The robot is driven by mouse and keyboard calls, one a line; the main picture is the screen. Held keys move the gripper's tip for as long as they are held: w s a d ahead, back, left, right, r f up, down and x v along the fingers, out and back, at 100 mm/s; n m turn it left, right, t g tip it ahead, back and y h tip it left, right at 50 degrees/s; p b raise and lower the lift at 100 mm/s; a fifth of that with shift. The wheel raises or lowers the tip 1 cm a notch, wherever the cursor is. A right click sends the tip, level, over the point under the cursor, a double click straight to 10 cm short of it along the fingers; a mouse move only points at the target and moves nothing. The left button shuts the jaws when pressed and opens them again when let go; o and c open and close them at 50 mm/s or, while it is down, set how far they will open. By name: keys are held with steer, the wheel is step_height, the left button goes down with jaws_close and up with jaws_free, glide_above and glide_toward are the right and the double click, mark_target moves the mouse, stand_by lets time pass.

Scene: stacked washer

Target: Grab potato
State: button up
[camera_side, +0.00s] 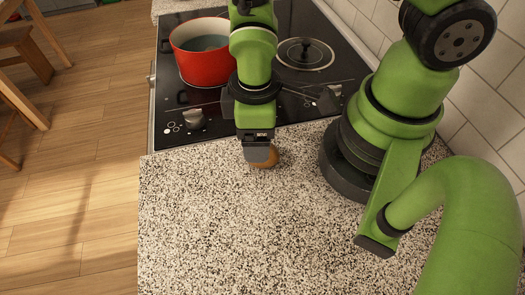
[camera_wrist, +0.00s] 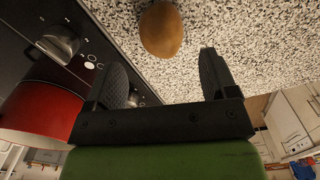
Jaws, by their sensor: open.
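The potato (camera_side: 270,157) is brown and lies on the speckled countertop near the stove's front edge. In the side view my gripper (camera_side: 259,160) is pointed down over it and hides much of it. In the wrist view the whole potato (camera_wrist: 161,30) shows beyond the fingertips, roughly midway between them. My gripper (camera_wrist: 163,70) is open, with its two dark fingers apart and nothing between them. I cannot tell from the side view how high the fingertips are above the counter.
A red pot (camera_side: 202,68) with liquid stands on the black stove (camera_side: 300,90) behind the potato. A lid (camera_side: 305,53) lies on the stove to the right. Knobs (camera_side: 194,118) stick up along the stove's front. The speckled countertop (camera_side: 230,230) in front is clear.

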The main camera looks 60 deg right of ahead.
mark_target(274, 158)
steer(key=shift+s+a+f, duration=0.1)
steer(key=shift+a+f, duration=0.05)
steer(key=shift+f, duration=2.5)
steer(key=shift+c, duration=0.4)
steer(key=c, duration=0.9)
